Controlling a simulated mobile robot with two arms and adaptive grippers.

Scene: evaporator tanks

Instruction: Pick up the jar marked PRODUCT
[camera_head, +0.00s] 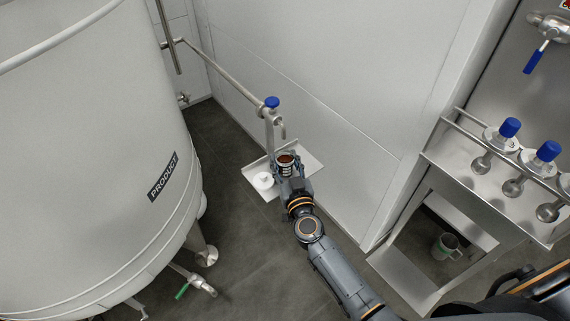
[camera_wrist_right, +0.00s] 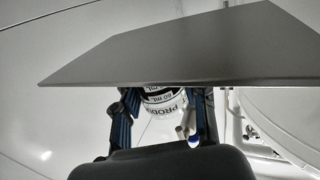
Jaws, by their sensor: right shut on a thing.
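The jar marked PRODUCT (camera_head: 286,160) is open at the top, with brown contents, at the small steel shelf (camera_head: 311,161) by the wall. In the right wrist view the jar (camera_wrist_right: 164,101) shows part of its PRODUCT label and a volume mark between the two fingers. My right gripper (camera_head: 292,174) is shut on the jar, reaching in from the lower right. I cannot tell whether the jar touches the shelf. A white round lid-like piece (camera_head: 264,181) lies on the shelf left of the jar. My left gripper is not in view.
A blue-knobbed tap (camera_head: 271,104) on a pipe stands just above and behind the jar. A large tank labelled PRODUCT (camera_head: 90,160) fills the left. A steel stand (camera_head: 450,165) with blue-topped valves is at right, with a cup (camera_head: 446,246) beneath.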

